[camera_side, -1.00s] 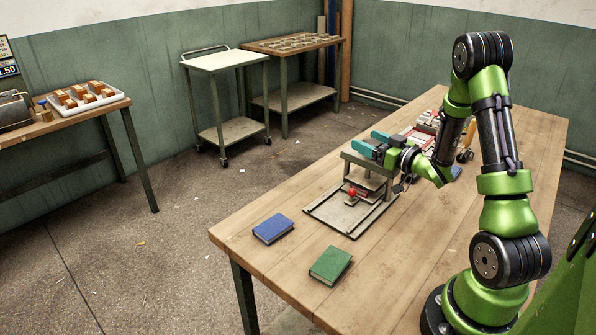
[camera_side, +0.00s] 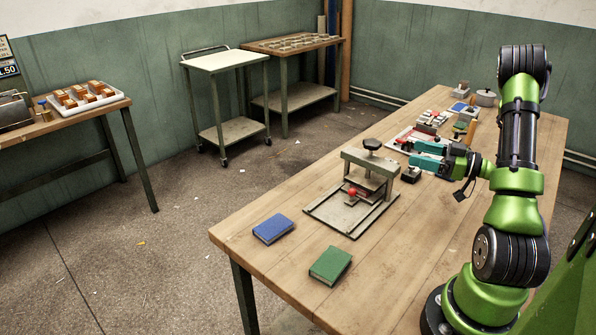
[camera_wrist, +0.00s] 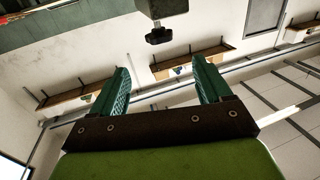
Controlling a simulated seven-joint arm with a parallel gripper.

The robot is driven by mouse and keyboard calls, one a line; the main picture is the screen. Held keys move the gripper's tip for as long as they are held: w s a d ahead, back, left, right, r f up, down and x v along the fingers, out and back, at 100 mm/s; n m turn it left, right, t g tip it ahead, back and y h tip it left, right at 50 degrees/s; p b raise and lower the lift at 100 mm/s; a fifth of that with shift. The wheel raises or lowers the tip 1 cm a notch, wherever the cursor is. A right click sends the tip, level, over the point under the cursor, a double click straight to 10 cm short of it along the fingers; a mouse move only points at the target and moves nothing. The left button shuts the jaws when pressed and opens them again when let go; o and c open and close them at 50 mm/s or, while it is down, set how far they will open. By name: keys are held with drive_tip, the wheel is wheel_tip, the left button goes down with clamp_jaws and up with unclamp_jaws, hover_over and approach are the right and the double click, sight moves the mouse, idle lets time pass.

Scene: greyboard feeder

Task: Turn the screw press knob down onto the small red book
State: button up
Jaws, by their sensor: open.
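The screw press (camera_side: 385,190) stands on the wooden table, with its dark round knob (camera_side: 372,144) on top of the crossbar. Under the press is a small red piece (camera_side: 364,195), partly hidden by the frame; it may be the red book. A red ball-like part (camera_side: 352,191) shows in front of it. My gripper (camera_side: 414,155) is open and empty, its teal fingers pointing left, to the right of the knob and apart from it. The fingers also show spread in the wrist view (camera_wrist: 162,78). A dark knob-like part (camera_wrist: 158,36) appears beyond them there; I cannot tell which it is.
A blue book (camera_side: 273,228) and a green book (camera_side: 330,265) lie at the table's near end. Behind my gripper are a tray with red items (camera_side: 402,137) and several small objects. The table (camera_side: 255,265) is clear around the books.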

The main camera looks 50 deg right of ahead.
drive_tip(key=d+m+g+h, duration=0.7)
drive_tip(key=d+m+h, duration=0.3)
drive_tip(key=d+h, duration=0.4)
drive_tip(key=a+r+g+y, duration=0.1)
drive_tip(key=a+r+y, duration=0.2)
drive_tip(key=a, duration=1.1)
drive_tip(key=a+r+n+g+y, duration=0.1)
drive_tip(key=a+r+y, duration=0.2)
drive_tip(key=a, duration=1.2)
drive_tip(key=a+r+g+y, duration=0.1)
drive_tip(key=a+r+y, duration=0.2)
drive_tip(key=a, duration=1.1)
drive_tip(key=shift+s+a+n+g+y, duration=0.3)
drive_tip(key=shift+s+n+g+y, duration=0.15)
drive_tip(key=shift+y, duration=0.45)
drive_tip(key=shift+r, duration=0.1)
